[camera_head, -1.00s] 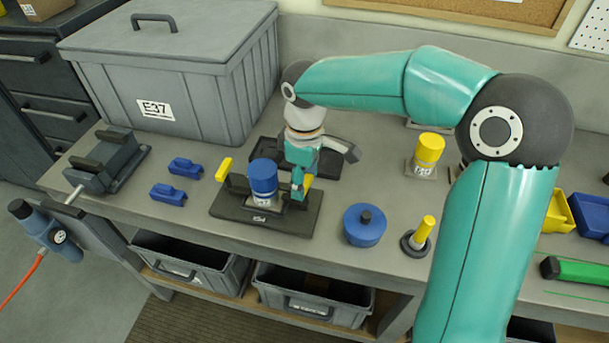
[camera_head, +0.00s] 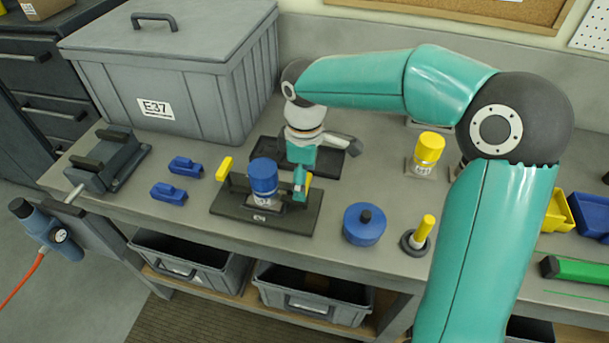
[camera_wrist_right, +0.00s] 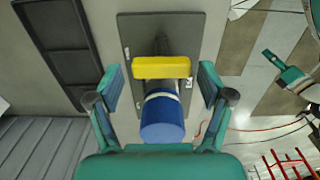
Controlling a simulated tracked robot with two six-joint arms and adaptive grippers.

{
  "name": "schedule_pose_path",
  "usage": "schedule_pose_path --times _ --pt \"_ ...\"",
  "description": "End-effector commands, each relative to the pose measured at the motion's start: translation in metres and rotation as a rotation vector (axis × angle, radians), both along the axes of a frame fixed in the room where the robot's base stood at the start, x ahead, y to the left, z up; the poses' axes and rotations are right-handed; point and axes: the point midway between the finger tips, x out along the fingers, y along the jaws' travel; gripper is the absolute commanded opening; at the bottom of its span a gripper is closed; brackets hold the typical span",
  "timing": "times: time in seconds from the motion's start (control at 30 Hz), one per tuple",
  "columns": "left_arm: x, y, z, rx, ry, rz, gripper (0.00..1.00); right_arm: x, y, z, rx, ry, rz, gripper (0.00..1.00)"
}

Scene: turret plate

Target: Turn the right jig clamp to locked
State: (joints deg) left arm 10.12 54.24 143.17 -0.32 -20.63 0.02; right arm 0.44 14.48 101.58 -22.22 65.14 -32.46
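The jig (camera_head: 230,203) is a dark plate on the bench with a blue-capped turret part (camera_head: 263,177) upright in it. A yellow clamp handle (camera_head: 224,168) is at its left side. The right clamp's yellow handle (camera_head: 309,181) is mostly hidden by my right gripper (camera_head: 301,183). In the right wrist view this yellow handle (camera_wrist_right: 161,67) lies crosswise between the fingers of my right gripper (camera_wrist_right: 161,87), which is open with a gap on each side. The blue cap (camera_wrist_right: 162,120) is just below it. A teal arm end, apparently my left gripper (camera_wrist_right: 280,68), shows at far right, too small to read.
A large grey lidded bin (camera_head: 170,85) stands behind left. A blue round lidded part (camera_head: 364,225) and a yellow peg on a dark base (camera_head: 420,236) stand to the right of the jig. Blue blocks (camera_head: 168,194) lie to the left. A dark tray (camera_head: 328,165) lies behind.

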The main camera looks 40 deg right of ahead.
Motion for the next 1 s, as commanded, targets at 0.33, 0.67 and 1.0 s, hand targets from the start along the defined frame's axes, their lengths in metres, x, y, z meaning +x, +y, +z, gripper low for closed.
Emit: schedule_pose_path --times 0.33,0.67,1.0 --pt "0.0 0.0 0.0 0.0 0.0 0.0 0.4 -0.001 0.0 0.0 0.0 0.004 -0.002 0.88" --pt "0.0 0.0 -0.001 0.0 0.0 0.0 0.4 0.0 0.0 0.038 0.0 -0.001 -0.001 0.88" --pt "0.0 0.0 -0.001 0.0 0.0 0.0 0.4 0.0 0.0 0.102 0.001 0.001 0.0 0.88"
